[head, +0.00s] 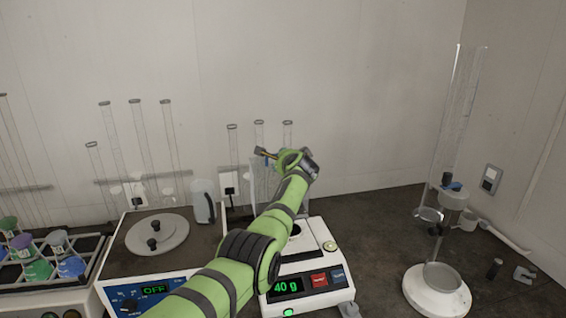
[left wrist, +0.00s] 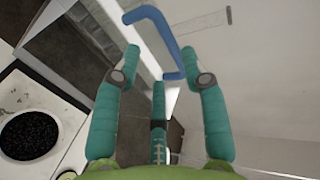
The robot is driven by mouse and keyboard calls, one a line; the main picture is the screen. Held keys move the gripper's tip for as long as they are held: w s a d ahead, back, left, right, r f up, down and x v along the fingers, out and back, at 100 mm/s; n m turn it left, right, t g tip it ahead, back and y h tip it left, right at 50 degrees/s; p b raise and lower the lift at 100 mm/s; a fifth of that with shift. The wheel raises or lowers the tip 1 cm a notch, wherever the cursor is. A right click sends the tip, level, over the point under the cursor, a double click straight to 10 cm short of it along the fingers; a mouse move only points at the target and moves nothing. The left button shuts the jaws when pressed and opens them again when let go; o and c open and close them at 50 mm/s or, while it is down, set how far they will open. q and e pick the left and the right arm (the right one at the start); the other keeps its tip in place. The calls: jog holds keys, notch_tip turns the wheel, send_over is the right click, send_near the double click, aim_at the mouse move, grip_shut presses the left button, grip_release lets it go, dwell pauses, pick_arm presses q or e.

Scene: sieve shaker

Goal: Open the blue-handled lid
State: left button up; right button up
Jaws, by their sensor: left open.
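The blue handle (left wrist: 160,35) shows as a bent bar at the top of the left wrist view, just beyond my fingertips. It seems to be fixed to a pale, partly clear panel that I take for the lid; its edges are hard to make out. My left gripper (left wrist: 161,65) is open, with its teal fingers spread and nothing between the tips. In the head view my left gripper (head: 268,155) is above the back of the white balance (head: 322,252), and my arm hides most of the lid area. My right gripper is not in view.
The balance reads 40 g. A round opening with dark grains (left wrist: 30,134) is at left in the wrist view. A clear-column stand (head: 437,288) is at right.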

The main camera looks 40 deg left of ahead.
pick_arm(q)
jog(key=shift+f, duration=0.15)
jog(key=shift+d, duration=0.1)
jog(key=v, duration=1.2)
